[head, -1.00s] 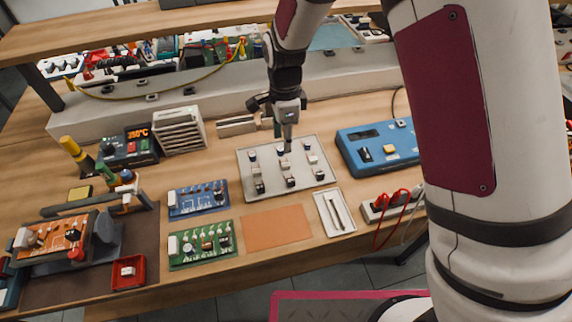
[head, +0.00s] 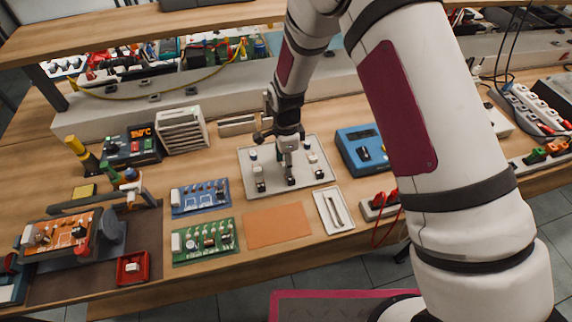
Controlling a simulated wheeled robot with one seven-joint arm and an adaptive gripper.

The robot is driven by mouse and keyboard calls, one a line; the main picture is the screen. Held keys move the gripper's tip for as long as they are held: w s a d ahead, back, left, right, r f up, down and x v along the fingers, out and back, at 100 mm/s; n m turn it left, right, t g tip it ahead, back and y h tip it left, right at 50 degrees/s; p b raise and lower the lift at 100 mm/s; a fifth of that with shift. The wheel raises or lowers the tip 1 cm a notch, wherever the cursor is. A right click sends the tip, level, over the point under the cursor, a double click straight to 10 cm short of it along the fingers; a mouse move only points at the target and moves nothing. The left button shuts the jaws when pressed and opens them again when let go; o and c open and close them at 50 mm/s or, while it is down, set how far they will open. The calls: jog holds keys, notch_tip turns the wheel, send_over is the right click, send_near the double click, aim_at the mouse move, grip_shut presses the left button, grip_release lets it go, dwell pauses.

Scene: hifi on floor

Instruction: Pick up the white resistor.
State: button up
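A grey tray (head: 322,177) on the bench holds several small dark and white parts. White-topped parts show at its left (head: 260,172) and right (head: 312,158); they are too small to tell which is the white resistor. My gripper (head: 289,165) points down at the middle of the tray, close above or among the parts. It hides the parts behind it. Whether its fingers are open or hold something cannot be seen. A small white block (head: 132,267) also sits in a red box (head: 146,262) at the front left.
A blue instrument (head: 350,139) stands right of the tray, partly behind my arm. Blue (head: 199,197) and green (head: 205,242) circuit boards lie to the left. An orange mat (head: 277,226) and a small white tray (head: 333,210) lie in front. A raised shelf (head: 120,30) spans the back.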

grip_shut()
jog(key=shift+r, duration=0.15)
